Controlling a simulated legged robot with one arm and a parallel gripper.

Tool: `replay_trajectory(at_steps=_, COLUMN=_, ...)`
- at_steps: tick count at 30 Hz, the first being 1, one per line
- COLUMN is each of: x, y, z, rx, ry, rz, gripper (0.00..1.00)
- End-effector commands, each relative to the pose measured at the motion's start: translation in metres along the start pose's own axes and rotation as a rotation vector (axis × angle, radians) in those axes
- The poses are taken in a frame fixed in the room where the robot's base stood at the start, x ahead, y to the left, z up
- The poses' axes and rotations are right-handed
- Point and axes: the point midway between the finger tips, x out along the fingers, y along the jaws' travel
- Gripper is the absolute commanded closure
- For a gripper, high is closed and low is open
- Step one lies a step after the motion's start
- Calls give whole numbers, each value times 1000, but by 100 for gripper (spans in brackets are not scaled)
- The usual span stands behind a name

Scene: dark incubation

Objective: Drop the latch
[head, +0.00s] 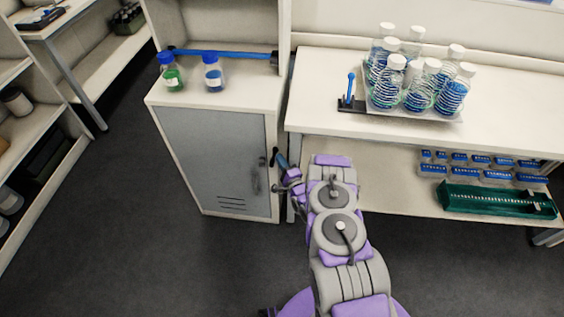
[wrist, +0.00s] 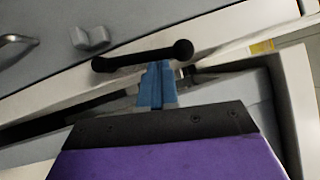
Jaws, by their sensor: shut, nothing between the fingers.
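A black bar with rounded ends (wrist: 145,55), which looks like the latch, sits at the right edge of the grey cabinet door (head: 208,150). In the head view the black piece (head: 273,157) looks upright beside the door. My gripper (head: 281,160) is at that edge. In the wrist view the blue fingers of my gripper (wrist: 158,68) are together, with nothing between them. Their tips are right at the black bar; I cannot tell whether they touch it. The door looks closed, with a metal handle (wrist: 14,42) on its face.
A green-filled bottle (head: 171,74) and a blue-filled bottle (head: 213,73) stand on the cabinet, before a blue bar (head: 225,54). The bench (head: 320,90) at right holds a tray of bottles (head: 418,112) and a small blue lever (head: 350,88). The floor (head: 140,270) at lower left is clear.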

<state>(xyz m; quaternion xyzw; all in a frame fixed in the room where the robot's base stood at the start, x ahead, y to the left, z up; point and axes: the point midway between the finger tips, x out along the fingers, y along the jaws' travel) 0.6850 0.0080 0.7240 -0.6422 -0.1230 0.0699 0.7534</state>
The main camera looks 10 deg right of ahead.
Motion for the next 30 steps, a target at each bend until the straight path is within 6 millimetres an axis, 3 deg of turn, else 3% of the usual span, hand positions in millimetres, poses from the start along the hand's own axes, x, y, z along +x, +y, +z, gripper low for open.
replay_trajectory(at_steps=20, x=6, y=-6, z=8, rx=-103, ry=-1, rz=69, gripper=100)
replay_trajectory(at_steps=30, x=17, y=-11, z=26, rx=-310, ry=-3, rz=207, gripper=100)
